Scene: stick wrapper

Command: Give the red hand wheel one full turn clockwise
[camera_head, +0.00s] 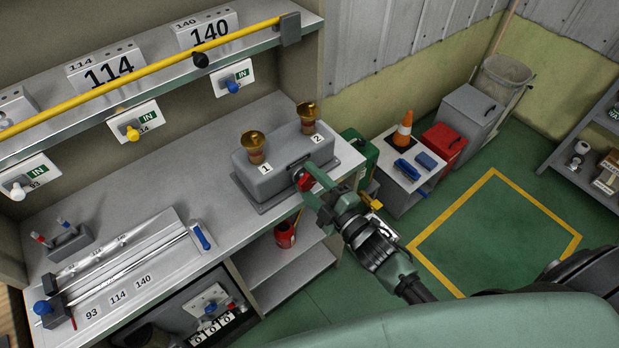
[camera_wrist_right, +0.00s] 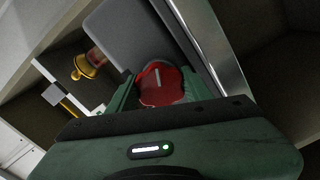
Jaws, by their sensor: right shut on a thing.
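The red hand wheel (camera_head: 305,182) is on the front face of a grey box (camera_head: 265,185) on the workbench. In the right wrist view the wheel (camera_wrist_right: 160,86) is a red disc with a pale line on it, seen between the green jaws. My right gripper (camera_head: 311,188) is shut on the wheel and hides part of it in the head view. It also shows in the right wrist view (camera_wrist_right: 158,92). My left gripper is in neither view.
Two brass-topped fittings, 1 (camera_head: 253,147) and 2 (camera_head: 308,117), stand on the box. A yellow bar (camera_head: 130,75) runs along the shelf above. A side table (camera_head: 395,160) with an orange cone (camera_head: 403,130) stands to the right. Green floor lies open beyond my right arm.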

